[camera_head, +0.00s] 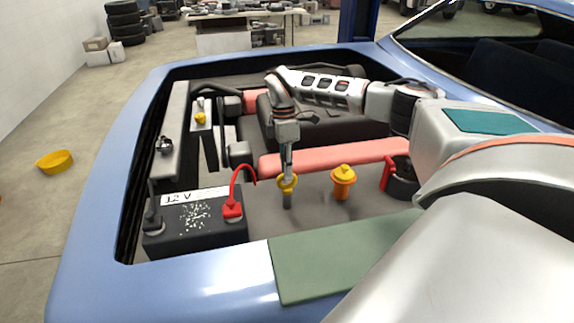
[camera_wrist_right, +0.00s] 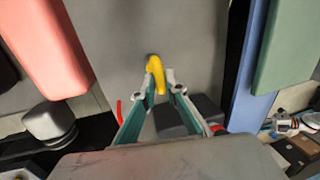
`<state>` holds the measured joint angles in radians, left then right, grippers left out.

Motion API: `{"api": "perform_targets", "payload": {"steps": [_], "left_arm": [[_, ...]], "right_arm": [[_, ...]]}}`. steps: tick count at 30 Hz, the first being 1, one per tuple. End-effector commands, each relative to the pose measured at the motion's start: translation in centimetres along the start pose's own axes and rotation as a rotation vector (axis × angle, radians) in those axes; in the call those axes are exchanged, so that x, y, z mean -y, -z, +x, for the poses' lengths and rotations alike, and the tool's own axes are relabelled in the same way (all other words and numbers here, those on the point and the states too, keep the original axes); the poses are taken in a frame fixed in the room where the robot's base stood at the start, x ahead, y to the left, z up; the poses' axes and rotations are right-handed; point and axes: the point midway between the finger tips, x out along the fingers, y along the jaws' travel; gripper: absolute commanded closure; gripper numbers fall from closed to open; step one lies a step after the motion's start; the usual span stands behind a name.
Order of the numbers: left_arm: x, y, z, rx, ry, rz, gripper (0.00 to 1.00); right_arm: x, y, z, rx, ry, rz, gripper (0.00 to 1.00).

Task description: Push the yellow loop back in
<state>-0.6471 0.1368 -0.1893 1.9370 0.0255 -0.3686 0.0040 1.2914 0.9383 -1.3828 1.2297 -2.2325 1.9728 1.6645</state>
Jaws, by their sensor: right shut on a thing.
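The yellow loop (camera_head: 288,185) stands over a short dark tube (camera_head: 287,201) in the engine bay, right of the battery. My right gripper (camera_head: 288,170) reaches down onto it from above and is shut on the loop. In the right wrist view, the loop (camera_wrist_right: 158,74) shows between the tips of the right gripper (camera_wrist_right: 158,90). How deep the loop's stem sits in the tube is hard to tell. My left gripper is not in view.
A black battery (camera_head: 195,222) with a red cable (camera_head: 233,208) is left of the loop. A yellow-orange cap (camera_head: 343,180) stands close on the right, with a pink-red bar (camera_head: 325,158) behind. A green mat (camera_head: 335,255) lies on the blue front edge.

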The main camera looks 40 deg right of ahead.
Motion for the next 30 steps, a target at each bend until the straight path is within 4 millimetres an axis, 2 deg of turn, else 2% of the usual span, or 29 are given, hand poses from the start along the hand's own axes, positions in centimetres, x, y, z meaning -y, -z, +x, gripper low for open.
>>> {"api": "perform_targets", "payload": {"steps": [5, 6, 7, 20, 23, 30], "left_arm": [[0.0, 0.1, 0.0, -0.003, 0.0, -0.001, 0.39], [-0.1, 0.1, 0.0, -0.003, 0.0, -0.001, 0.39], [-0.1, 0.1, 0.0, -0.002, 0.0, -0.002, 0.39], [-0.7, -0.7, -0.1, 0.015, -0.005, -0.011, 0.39], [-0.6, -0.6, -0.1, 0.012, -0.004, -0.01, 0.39], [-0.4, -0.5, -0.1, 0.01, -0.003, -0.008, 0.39]], "right_arm": [[0.2, 0.0, 0.5, 0.006, 0.008, -0.006, 1.0], [0.2, 0.0, 0.5, 0.007, 0.009, -0.007, 0.78], [0.2, 0.0, 0.5, 0.007, 0.009, -0.006, 0.71], [0.1, 0.0, -0.3, 0.003, 0.005, -0.003, 0.71], [0.1, 0.1, -1.6, 0.003, 0.003, -0.002, 0.71], [0.1, 0.1, -6.4, 0.002, 0.002, -0.003, 0.71]]}}
